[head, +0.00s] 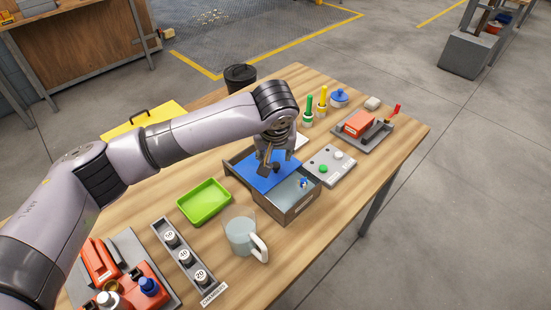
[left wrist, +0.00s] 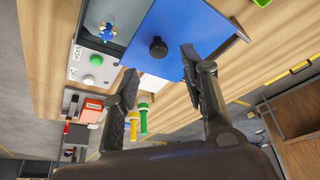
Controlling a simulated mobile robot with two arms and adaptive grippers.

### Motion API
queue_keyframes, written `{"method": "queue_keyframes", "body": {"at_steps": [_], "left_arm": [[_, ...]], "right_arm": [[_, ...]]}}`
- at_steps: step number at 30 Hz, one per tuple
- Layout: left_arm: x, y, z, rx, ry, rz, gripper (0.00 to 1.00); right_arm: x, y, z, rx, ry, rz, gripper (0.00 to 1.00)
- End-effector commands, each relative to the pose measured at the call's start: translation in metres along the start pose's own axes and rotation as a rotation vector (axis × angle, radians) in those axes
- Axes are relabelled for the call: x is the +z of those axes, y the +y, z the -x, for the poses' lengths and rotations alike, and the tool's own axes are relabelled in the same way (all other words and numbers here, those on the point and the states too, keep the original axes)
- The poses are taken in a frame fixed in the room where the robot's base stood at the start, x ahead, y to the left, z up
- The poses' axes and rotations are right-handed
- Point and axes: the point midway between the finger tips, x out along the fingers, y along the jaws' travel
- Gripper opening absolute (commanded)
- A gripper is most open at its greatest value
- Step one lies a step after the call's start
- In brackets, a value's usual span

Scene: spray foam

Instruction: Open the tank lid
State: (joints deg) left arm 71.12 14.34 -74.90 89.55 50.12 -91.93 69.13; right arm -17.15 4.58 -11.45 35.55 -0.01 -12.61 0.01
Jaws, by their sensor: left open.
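The tank (head: 288,208) is a grey-brown box with a small label on its front, standing on the wooden table. A flat blue lid (head: 252,174) covers part of it. The near right part is uncovered and shows a pale interior with a small blue-and-white object (head: 304,182). My left gripper (head: 274,162) hangs over the lid with its fingers down. In the left wrist view, the gripper (left wrist: 158,62) is open, and the lid's black knob (left wrist: 158,47) appears between the fingertips. I cannot tell whether they touch it. My right gripper is not in view.
A panel with green and white buttons (head: 322,170) sits right of the tank. A green tray (head: 204,202) and a clear jug (head: 240,236) stand close on the left and front. Green and yellow bottles (head: 308,108) stand behind. A weight rack (head: 184,256) lies front left.

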Motion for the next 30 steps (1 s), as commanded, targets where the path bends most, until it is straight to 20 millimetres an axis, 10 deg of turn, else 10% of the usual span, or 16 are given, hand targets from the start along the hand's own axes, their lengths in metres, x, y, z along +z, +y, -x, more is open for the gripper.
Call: {"method": "queue_keyframes", "body": {"at_steps": [12, 22, 30], "left_arm": [[0.000, 0.001, -0.058, 0.001, 0.000, -0.001, 0.41], [0.000, 0.001, -0.061, 0.001, 0.001, -0.002, 0.41], [0.000, 0.001, -0.061, 0.001, 0.001, -0.002, 0.23]], "right_arm": [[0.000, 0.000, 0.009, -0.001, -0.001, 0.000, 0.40], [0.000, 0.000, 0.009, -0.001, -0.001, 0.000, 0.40], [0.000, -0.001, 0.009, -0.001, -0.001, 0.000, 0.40]]}}
